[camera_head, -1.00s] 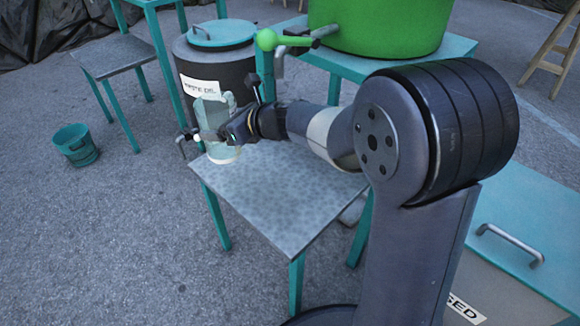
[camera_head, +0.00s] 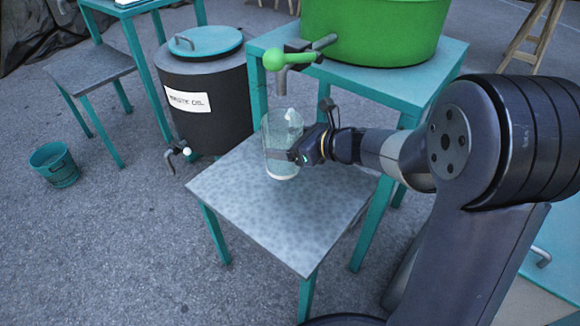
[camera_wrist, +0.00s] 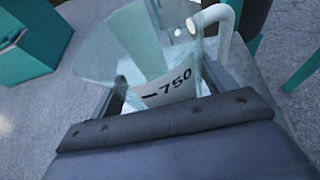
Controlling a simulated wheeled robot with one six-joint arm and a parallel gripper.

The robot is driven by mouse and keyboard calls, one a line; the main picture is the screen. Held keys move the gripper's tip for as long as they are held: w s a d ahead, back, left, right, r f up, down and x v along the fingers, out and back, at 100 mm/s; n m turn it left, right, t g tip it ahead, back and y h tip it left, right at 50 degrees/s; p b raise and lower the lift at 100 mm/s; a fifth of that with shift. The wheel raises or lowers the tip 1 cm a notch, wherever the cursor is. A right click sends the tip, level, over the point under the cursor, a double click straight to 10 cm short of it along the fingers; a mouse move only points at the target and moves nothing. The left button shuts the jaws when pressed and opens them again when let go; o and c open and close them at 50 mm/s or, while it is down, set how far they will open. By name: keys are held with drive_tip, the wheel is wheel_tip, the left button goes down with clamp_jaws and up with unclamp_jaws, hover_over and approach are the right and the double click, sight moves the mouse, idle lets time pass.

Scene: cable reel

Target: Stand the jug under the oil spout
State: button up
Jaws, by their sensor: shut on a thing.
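The clear glass jug (camera_head: 281,135) is upright over the far part of a low grey-topped table (camera_head: 270,215). My gripper (camera_head: 296,156) is shut on its side from the right. I cannot tell whether its base touches the top. In the wrist view the jug (camera_wrist: 120,45) shows a 750 mark and a pale handle. A spout (camera_head: 281,82) with a green ball handle comes from the green tub (camera_head: 378,30) and points down above the jug.
A teal stand (camera_head: 440,75) carries the green tub close behind my gripper. A teal bucket (camera_head: 54,165) stands on the floor at left. Another grey-topped table (camera_head: 88,70) stands behind it. The front of the low table is bare.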

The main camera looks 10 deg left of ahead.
wheel_tip(320, 180, down, 6)
drive_tip(key=shift+r+b, duration=0.1)
drive_tip(key=shift+b, duration=1)
drive_tip(key=o, duration=1)
drive_tip(key=shift+o, duration=0.2)
drive_tip(key=shift+d+r, duration=0.2)
drive_tip(key=p+v, duration=0.3)
drive_tip(key=v, duration=0.8)
drive_tip(key=shift+s+d, duration=0.15)
drive_tip(key=shift+s, duration=0.1)
drive_tip(key=shift+r, duration=0.1)
